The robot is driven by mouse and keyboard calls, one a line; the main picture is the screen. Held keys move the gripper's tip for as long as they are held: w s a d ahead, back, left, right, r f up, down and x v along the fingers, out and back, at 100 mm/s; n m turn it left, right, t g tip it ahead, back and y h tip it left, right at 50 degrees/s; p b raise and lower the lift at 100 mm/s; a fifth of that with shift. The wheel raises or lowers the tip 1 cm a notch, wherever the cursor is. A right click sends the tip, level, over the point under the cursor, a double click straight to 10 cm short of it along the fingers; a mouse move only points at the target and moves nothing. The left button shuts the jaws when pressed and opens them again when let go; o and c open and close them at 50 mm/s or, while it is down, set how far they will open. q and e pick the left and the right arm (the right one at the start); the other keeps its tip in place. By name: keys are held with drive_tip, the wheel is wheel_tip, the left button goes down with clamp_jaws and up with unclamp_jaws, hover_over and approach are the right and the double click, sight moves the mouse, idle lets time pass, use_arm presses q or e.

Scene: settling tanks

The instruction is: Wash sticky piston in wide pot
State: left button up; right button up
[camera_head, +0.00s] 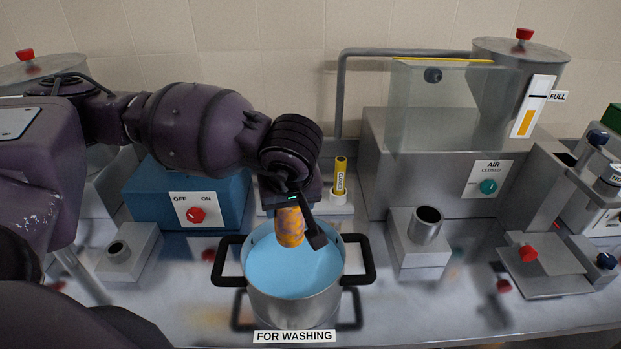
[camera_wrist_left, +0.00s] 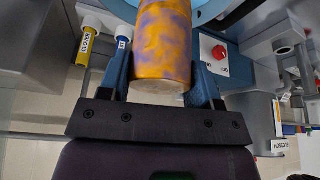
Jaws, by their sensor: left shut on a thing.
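The piston (camera_head: 290,230) is an orange cylinder with purple-grey smears. My left gripper (camera_head: 297,222) is shut on it and holds it roughly upright over the wide pot (camera_head: 312,310). The pot is steel with two black handles, holds light blue liquid, and has a label reading "FOR WASHING" in front. The piston's lower end shows against the liquid; I cannot tell whether it touches it. The left wrist view shows the piston (camera_wrist_left: 162,45) between the two blue fingers. My right gripper is not in view.
A blue box with a red OFF/ON knob (camera_head: 196,215) stands behind left of the pot. A yellow tube (camera_head: 340,175) stands in a white holder behind it. A block with a steel cup (camera_head: 426,226) is to the right, near the AIR unit (camera_head: 487,180).

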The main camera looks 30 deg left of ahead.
sight(292, 236)
use_arm(q)
drive_tip(key=shift+w, duration=0.5)
drive_tip(key=shift+s+f, duration=0.25)
drive_tip(key=shift+f, duration=0.3)
drive_tip(key=shift+f+b, duration=0.3)
drive_tip(key=shift+b, duration=0.1)
drive_tip(key=shift+w+f+b, duration=0.1)
drive_tip(key=shift+f+b, duration=0.5)
drive_tip(key=shift+f, duration=1.3)
drive_tip(key=shift+f+b, duration=0.95)
drive_tip(key=shift+b, duration=0.15)
drive_tip(key=shift+f+b, duration=0.8)
drive_tip(key=shift+f, duration=0.15)
wheel_tip(292, 236, down, 6)
drive_tip(key=b, duration=0.4)
drive_tip(key=shift+f+b, duration=0.25)
drive_tip(key=shift+b, duration=0.15)
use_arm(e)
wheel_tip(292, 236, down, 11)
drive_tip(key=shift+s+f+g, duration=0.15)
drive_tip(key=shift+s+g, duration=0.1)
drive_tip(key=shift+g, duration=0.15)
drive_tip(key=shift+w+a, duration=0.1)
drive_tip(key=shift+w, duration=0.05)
